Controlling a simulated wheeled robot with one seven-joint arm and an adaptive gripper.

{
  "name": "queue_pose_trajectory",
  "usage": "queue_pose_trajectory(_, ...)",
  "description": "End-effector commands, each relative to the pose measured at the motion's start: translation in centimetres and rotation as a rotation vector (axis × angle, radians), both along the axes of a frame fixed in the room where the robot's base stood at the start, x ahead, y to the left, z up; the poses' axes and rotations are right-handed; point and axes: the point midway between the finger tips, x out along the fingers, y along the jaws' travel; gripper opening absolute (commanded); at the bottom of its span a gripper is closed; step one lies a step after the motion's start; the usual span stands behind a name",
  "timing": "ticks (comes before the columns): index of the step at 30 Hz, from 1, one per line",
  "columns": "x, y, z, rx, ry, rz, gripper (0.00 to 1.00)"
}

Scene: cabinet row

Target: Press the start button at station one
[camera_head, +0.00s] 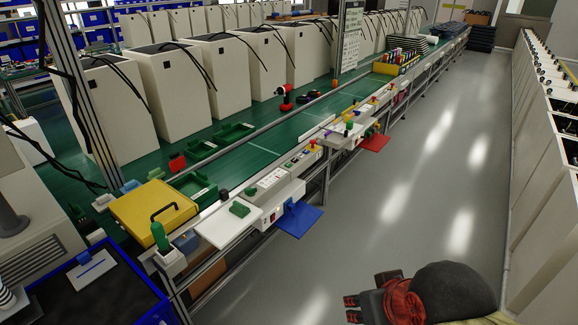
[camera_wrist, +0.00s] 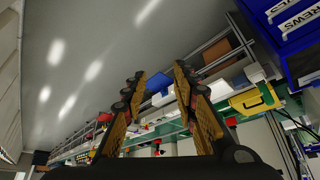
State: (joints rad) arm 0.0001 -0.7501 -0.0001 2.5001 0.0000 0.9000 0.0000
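The workbench (camera_head: 265,148) runs along the left. Its nearest station has a white control box (camera_head: 285,196) on the front edge, with a small red spot (camera_head: 272,217) on its face and a blue plate (camera_head: 299,218) beside it. A second box (camera_head: 349,140) farther along carries small coloured buttons. I cannot read station labels or tell which button is start. My gripper (camera_head: 352,309) is at the bottom, over the aisle, right of and apart from the bench. In the wrist view its two fingers (camera_wrist: 159,88) are spread with nothing between them.
A yellow case (camera_head: 153,210) and a green bottle (camera_head: 159,237) stand at the near bench end. A blue-rimmed dark bin (camera_head: 140,265) is at lower left. A row of white cabinets (camera_head: 548,190) lines the right. The grey aisle floor (camera_head: 420,190) is clear.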

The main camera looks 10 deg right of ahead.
Motion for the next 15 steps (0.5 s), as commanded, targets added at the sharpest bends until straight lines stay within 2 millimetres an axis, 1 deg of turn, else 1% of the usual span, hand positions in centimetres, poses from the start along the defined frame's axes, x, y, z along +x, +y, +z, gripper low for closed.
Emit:
queue_pose_trajectory(2,0.00,0.00,0.00,0.000,0.000,0.000,0.22)
queue_pose_trajectory(13,0.00,0.00,0.00,0.000,0.000,0.000,0.01)
queue_pose_trajectory(15,0.00,0.00,0.00,0.000,0.000,0.000,0.00)
